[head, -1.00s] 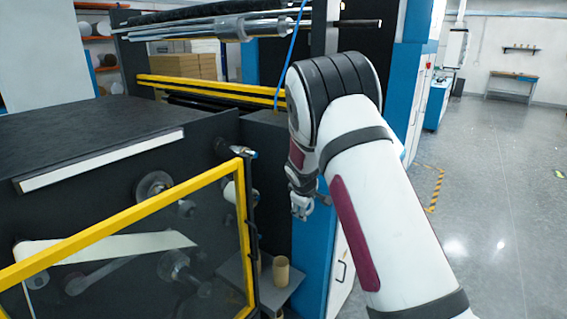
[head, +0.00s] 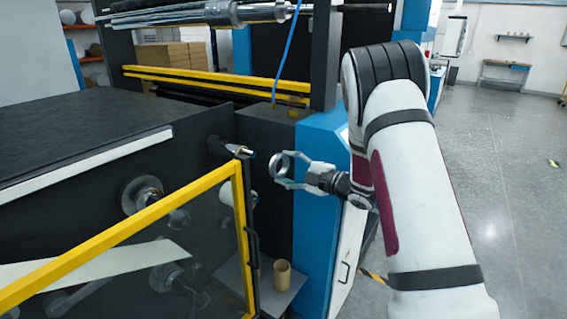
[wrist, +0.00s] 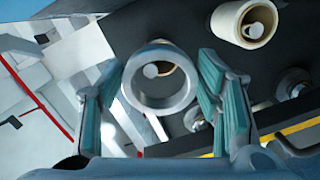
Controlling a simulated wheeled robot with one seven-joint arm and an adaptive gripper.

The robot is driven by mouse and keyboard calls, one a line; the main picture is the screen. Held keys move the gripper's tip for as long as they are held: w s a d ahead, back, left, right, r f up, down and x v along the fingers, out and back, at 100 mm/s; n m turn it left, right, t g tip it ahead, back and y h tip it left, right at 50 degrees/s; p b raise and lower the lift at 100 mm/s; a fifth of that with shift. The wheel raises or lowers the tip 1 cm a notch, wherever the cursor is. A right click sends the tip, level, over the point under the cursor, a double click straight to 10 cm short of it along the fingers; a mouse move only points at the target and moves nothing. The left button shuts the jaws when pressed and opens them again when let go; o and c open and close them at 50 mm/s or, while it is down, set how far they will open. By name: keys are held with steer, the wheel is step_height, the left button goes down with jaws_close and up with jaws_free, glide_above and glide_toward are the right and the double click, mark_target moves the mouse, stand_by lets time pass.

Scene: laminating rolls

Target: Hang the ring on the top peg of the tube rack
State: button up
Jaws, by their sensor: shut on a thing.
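The ring (head: 273,164) is grey and short. My gripper (head: 284,168) is shut on it, with a finger on either side, as the wrist view shows with the ring (wrist: 160,106) between the teal-padded fingers (wrist: 160,88). In the head view a dark peg with a shiny metal tip (head: 243,153), which looks like the top peg, sticks out of the black panel just left of the ring. The ring appears apart from it. A pale round peg end (wrist: 151,71) shows through the ring's opening. A cream roll (head: 227,194) sits below the upper peg.
A yellow-framed clear guard (head: 120,228) stands in front of the panel at left. A brown cardboard tube (head: 282,272) stands on a small shelf (head: 262,300) below. A blue cabinet (head: 313,220) is close behind my gripper. Open floor lies to the right.

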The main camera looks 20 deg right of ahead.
mark_target(254, 155)
steer(key=shift+s+a+r+n+y, duration=0.5)
steer(key=shift+r+y, duration=0.15)
steer(key=shift+y, duration=0.15)
steer(key=shift+b+x, duration=2.75)
steer(key=shift+x, duration=3.3)
steer(key=shift+f, duration=0.2)
steer(key=o, duration=1.3)
steer(key=shift+c, duration=0.2)
steer(key=v, duration=1.2)
steer(key=shift+d+r, duration=0.1)
steer(key=shift+r, duration=0.1)
